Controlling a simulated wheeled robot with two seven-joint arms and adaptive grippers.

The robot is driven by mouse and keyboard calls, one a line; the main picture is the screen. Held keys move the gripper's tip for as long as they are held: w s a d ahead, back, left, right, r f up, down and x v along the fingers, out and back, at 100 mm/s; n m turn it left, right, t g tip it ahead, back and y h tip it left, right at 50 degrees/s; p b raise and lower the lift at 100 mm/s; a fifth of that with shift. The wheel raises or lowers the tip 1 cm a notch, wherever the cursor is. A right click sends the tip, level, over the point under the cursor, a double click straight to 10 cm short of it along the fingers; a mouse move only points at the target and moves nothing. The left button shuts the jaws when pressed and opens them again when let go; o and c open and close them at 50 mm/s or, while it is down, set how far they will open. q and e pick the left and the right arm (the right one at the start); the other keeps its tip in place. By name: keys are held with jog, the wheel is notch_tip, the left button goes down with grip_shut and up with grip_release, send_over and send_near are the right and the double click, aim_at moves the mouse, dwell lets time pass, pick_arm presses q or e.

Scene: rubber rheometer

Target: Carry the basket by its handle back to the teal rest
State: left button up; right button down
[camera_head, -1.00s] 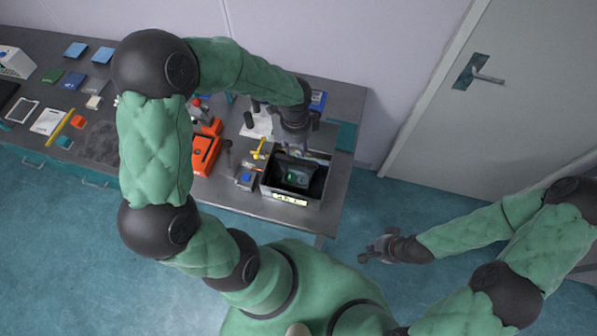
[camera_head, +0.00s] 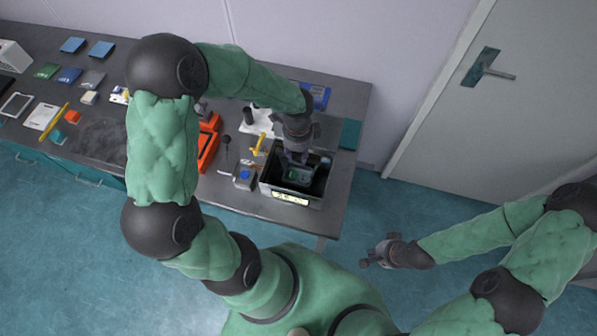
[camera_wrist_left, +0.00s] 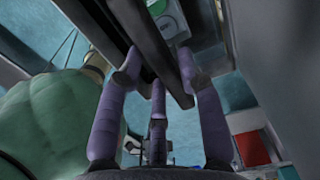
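A grey open-topped box (camera_head: 267,189) with a dark inside and a pale label on its front stands near the table's right front corner. I take it for the basket, but its handle is not clear. A small dark piece with a green mark (camera_head: 300,175) shows inside it. My left gripper (camera_head: 296,156) points down over the box's back part. In the left wrist view its purple fingers (camera_wrist_left: 160,75) straddle dark bars; their grip is unclear. A flat teal pad (camera_head: 349,134), probably the rest, lies at the table's right edge. My right gripper (camera_head: 372,257) looks open and empty, away from the table.
A small grey block with a blue top (camera_head: 244,177) and a yellow piece (camera_head: 259,145) stand left of the box. An orange device (camera_head: 208,145) is further left. A blue item (camera_head: 316,95) lies behind. The floor right of the table is clear.

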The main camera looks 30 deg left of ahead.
pick_arm(q)
jog(key=shift+s+r, duration=0.1)
grip_shut()
jog(key=shift+r+p, duration=1.3)
jog(key=shift+r, duration=0.25)
